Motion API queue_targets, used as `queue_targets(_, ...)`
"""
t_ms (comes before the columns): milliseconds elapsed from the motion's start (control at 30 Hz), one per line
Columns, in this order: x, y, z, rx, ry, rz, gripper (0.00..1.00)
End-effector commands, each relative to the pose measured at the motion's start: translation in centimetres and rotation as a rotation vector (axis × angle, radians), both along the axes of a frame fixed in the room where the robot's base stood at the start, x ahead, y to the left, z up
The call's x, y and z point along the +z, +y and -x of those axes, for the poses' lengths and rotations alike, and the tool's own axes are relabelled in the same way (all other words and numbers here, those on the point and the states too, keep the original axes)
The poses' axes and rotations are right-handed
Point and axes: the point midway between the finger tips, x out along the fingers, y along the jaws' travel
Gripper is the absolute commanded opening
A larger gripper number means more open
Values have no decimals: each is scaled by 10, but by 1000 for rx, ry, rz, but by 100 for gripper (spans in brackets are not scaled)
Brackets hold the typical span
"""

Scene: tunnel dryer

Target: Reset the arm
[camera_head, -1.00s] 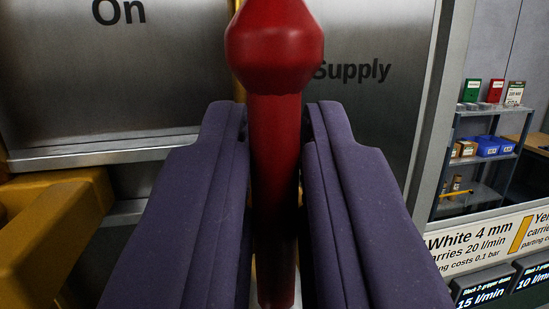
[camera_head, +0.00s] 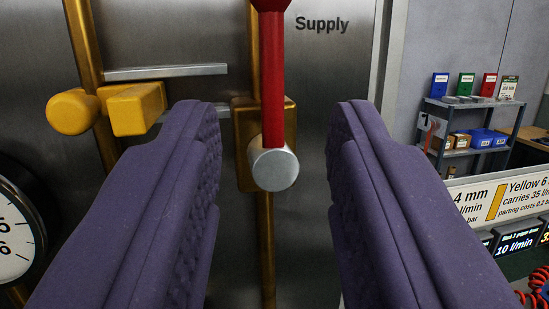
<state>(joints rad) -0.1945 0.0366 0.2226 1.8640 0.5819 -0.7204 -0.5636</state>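My gripper (camera_head: 272,140) has two purple padded fingers, spread wide apart and empty. Between and beyond them is a red lever (camera_head: 271,85), standing upright from a silver round hub (camera_head: 273,166) on a brass valve body (camera_head: 246,120). The lever's top runs out of the picture at the upper edge. Neither finger appears to touch the lever. The label "Supply" (camera_head: 321,25) is on the steel panel just right of the lever.
A yellow valve handle (camera_head: 135,108) sits on a brass pipe at left, below a metal ledge (camera_head: 165,71). A round gauge (camera_head: 15,235) is at the lower left. A shelf with boxes (camera_head: 470,130) stands back right, above a labelled strip (camera_head: 498,203). Red coiled hose (camera_head: 538,290) lies lower right.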

Motion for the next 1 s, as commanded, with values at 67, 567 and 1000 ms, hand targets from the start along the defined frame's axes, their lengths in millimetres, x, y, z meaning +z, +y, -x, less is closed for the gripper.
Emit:
queue_targets(67, -1, 0, 1, 0, 1, 0, 37)
queue_targets(567, 17, -10, 7, 75, 32, 6, 37)
queue_targets(1000, 44, -146, 125, 2, 467, 35, 37)
